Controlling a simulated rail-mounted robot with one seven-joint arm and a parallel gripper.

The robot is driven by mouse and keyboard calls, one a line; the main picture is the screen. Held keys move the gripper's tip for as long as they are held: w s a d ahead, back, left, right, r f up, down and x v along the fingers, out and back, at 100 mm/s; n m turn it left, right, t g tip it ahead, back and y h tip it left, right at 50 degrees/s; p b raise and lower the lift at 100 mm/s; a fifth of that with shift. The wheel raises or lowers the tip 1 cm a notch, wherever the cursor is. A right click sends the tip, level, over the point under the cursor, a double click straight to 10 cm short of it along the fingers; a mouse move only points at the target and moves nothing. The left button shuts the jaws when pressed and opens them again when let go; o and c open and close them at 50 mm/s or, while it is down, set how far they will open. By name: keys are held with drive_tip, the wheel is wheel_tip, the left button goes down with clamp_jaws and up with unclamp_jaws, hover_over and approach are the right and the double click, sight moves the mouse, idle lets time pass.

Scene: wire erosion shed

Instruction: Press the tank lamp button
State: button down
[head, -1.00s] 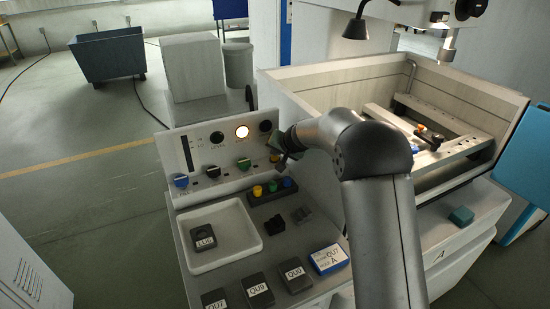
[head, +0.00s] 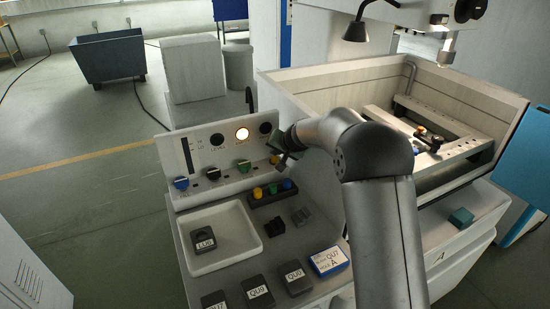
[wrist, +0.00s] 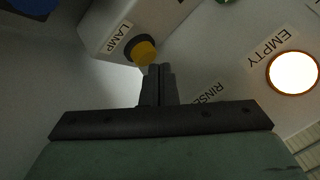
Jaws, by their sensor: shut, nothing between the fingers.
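The lamp button is a yellow round cap (wrist: 146,53) in a dark collar, beside a LAMP label (wrist: 117,39) on a pale raised block, at the upper middle of the wrist view. My gripper (wrist: 159,68) is shut and empty. Its fingertips are at the lower right edge of the yellow cap; I cannot tell whether they touch it. In the head view my gripper (head: 282,160) is at the right end of the control panel (head: 228,178), and my arm hides part of that end.
A lit lamp (wrist: 293,72) marked EMPTY is right of the fingers. In the head view, a box of coloured buttons (head: 262,200) stands below the panel. A white tray (head: 190,268) and labelled blocks lie on the desk. The open tank (head: 300,92) is to the right.

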sight(277, 160)
drive_tip(key=shift+r+p, duration=1.75)
drive_tip(key=shift+r, duration=1.25)
drive_tip(key=s+d+g+h, duration=0.1)
drive_tip(key=s+d, duration=0.6)
drive_tip(key=s, duration=0.9)
drive_tip(key=s+d+n+g+h, duration=0.1)
drive_tip(key=s+d, duration=0.6)
drive_tip(key=s, duration=0.9)
drive_tip(key=s+d+n+g+h, duration=0.1)
drive_tip(key=s+d+g+h, duration=0.2)
drive_tip(key=s+d, duration=0.4)
drive_tip(key=s+g, duration=0.1)
drive_tip(key=s, duration=0.8)
drive_tip(key=shift+s, duration=0.25)
